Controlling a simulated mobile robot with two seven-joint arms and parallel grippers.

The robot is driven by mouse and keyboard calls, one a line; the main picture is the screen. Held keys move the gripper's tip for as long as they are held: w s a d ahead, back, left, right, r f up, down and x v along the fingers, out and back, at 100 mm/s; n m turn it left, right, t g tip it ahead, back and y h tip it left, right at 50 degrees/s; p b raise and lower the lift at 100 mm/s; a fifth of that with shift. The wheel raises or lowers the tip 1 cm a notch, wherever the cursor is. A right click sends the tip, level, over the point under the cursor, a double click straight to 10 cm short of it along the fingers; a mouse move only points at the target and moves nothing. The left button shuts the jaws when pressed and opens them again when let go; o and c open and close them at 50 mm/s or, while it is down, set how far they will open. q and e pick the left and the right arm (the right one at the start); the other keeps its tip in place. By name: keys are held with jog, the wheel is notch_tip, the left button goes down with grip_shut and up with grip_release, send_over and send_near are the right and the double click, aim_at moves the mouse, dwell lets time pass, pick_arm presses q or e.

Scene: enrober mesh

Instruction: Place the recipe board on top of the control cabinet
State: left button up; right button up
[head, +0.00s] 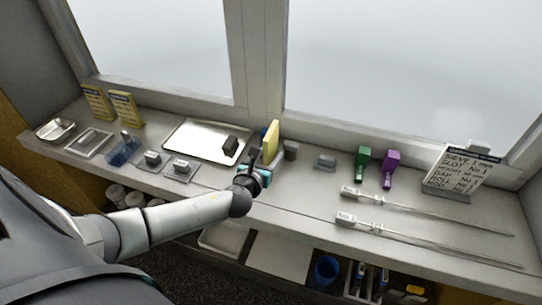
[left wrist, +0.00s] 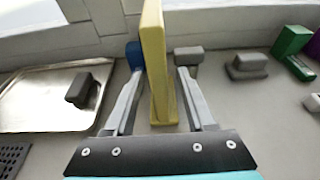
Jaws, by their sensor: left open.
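A yellow board (head: 270,142) stands upright on the bench, seen nearly edge-on, so its face cannot be read. It may be the recipe board; two similar yellow boards (head: 110,106) stand at the far left. My left gripper (head: 262,166) is open at the yellow board. In the left wrist view the yellow board (left wrist: 157,70) stands between the two spread fingers of the left gripper (left wrist: 161,75), with gaps on both sides. A white lettered board (head: 463,170) leans on a stand at the right. I cannot identify a control cabinet. My right gripper is not in view.
A metal tray (head: 196,142) with a dark block (head: 230,146) lies left of the gripper. A grey block (head: 291,149) is close on the right. Green (head: 363,158) and purple (head: 391,160) tools and long probes (head: 430,209) lie farther right. Window frames bound the back.

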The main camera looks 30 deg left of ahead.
pick_arm(q)
jog(key=shift+x, duration=1.35)
grip_shut()
dwell(0.4)
